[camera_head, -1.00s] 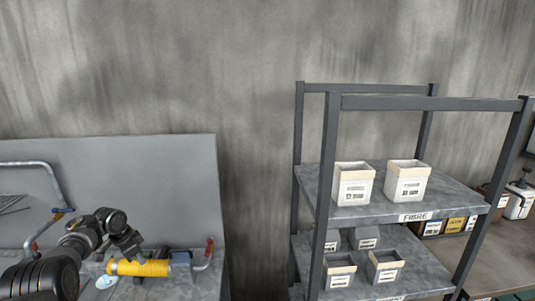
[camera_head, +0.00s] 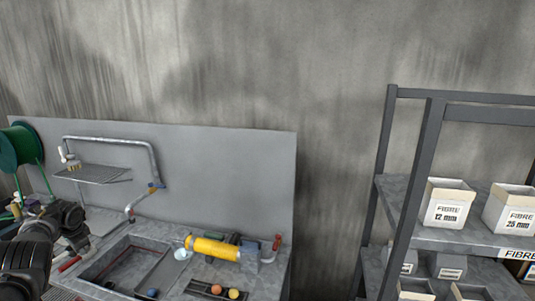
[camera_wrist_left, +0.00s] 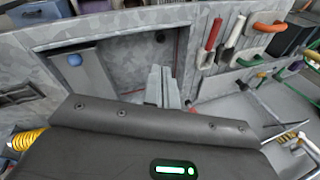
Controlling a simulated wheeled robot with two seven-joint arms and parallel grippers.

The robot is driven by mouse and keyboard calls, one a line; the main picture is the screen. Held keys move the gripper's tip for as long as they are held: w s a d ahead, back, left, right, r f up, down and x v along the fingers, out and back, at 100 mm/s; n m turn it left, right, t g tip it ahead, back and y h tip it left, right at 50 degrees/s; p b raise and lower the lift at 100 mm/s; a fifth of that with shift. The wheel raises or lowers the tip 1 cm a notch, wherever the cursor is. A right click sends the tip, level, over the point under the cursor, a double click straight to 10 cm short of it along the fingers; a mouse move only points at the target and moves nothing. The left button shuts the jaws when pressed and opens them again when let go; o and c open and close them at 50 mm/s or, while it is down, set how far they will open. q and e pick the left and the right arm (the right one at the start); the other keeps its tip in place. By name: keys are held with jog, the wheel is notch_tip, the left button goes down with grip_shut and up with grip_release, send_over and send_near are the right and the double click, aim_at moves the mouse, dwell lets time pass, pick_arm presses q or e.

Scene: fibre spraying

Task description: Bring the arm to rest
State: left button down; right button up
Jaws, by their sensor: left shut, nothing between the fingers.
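My left arm (camera_head: 30,255) comes in at the lower left of the head view, left of the bench sink. Its fingertips are hard to make out there. In the left wrist view my left gripper (camera_wrist_left: 163,88) shows as two grey fingers close together, shut with nothing between them. They show in front of the grey bench. My right gripper is in neither view.
The grey bench has a sunken sink (camera_head: 128,262), a yellow cylinder (camera_head: 213,248) and a bent pipe (camera_head: 152,165). A green reel (camera_head: 20,147) stands at far left. A shelf rack (camera_head: 420,175) with white fibre boxes (camera_head: 445,203) stands right. Coloured-handled tools (camera_wrist_left: 214,33) show in the wrist view.

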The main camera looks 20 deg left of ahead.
pick_arm(q)
jog(key=s+a+f+g+y, duration=0.1)
jog(key=s+a+f+y, duration=0.25)
jog(key=s+f, duration=0.55)
jog(key=s+a+f+m+t+y, duration=0.1)
jog(key=s+f, duration=0.4)
jog(key=s, duration=0.4)
jog(key=s+f+m, duration=0.2)
jog(key=s+f, duration=0.4)
jog(key=s, duration=0.2)
jog(key=s+a+f+m+t+y, duration=0.1)
jog(key=s+f, duration=0.4)
jog(key=s, duration=0.4)
jog(key=s+d+f+n+g+h, duration=0.1)
jog(key=s+d+f+h, duration=0.15)
jog(key=d+f, duration=0.95)
jog(key=s+d+f+n+h, duration=0.1)
jog(key=s+d+f+h, duration=0.15)
jog(key=d+f, duration=0.9)
jog(key=s+d+f+n+h, duration=0.1)
jog(key=d+f+h, duration=0.1)
jog(key=d, duration=1.7)
jog(key=s+d+f+n+h, duration=0.1)
jog(key=s+d+f+h, duration=0.15)
jog(key=d, duration=1.65)
notch_tip(320, 180, down, 14)
jog(key=b, duration=1.3)
jog(key=shift+w+d+g+y+b, duration=0.3)
jog(key=shift+w+b, duration=0.05)
